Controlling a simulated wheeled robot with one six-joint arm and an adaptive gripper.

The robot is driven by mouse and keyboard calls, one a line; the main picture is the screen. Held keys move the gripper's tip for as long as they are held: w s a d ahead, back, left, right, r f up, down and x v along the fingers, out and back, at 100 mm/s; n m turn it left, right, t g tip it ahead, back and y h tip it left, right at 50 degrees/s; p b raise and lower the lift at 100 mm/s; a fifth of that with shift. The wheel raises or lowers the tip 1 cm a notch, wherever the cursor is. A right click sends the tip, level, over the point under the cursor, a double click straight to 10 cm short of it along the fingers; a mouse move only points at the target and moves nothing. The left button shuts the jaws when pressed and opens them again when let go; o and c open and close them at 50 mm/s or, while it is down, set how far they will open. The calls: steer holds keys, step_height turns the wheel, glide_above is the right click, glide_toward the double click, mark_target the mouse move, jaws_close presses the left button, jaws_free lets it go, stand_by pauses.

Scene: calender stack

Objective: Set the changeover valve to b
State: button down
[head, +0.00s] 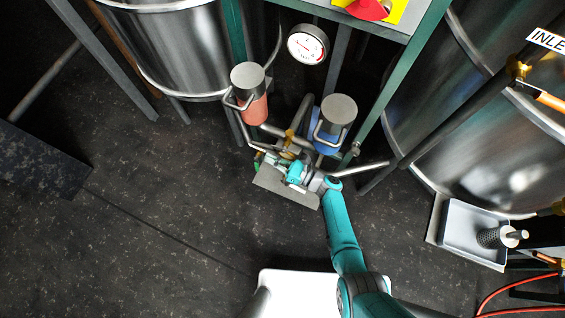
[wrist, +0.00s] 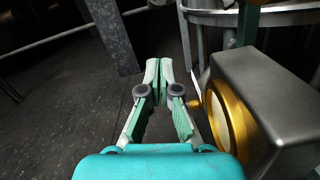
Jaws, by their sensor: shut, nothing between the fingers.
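The changeover valve appears to be the grey body with a brass collar (wrist: 231,120) at the right of the wrist view. A small brass stub sticks out of its left side, near my right finger. In the head view a brass part (head: 289,138) shows between two canisters, just behind my gripper. My gripper (head: 259,161) lies in front of the pipework, pointing left. In the wrist view my gripper (wrist: 159,68) has its fingertips together, with nothing between them. They are left of the valve body. The valve's handle and its position letters cannot be made out.
A red canister (head: 252,108) and a blue canister (head: 337,128) with bent handles stand close behind my gripper. A pressure gauge (head: 308,45) is above. Steel tanks (head: 180,50) flank the green frame. A tray (head: 470,232) is at right.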

mark_target(268, 147)
steer(key=shift+w+a+r, duration=0.15)
steer(key=shift+w+r, duration=0.05)
steer(key=shift+r, duration=0.45)
steer(key=shift+w+a+r, duration=0.2)
steer(key=shift+r, duration=0.45)
steer(key=shift+w+a+r, duration=0.15)
steer(key=shift+w+r, duration=0.05)
steer(key=shift+r, duration=0.45)
steer(key=shift+w+a+r, duration=0.1)
steer(key=shift+a+r, duration=0.05)
steer(key=shift+r, duration=0.35)
steer(key=shift+w+a+r, duration=0.1)
steer(key=shift+r, duration=0.35)
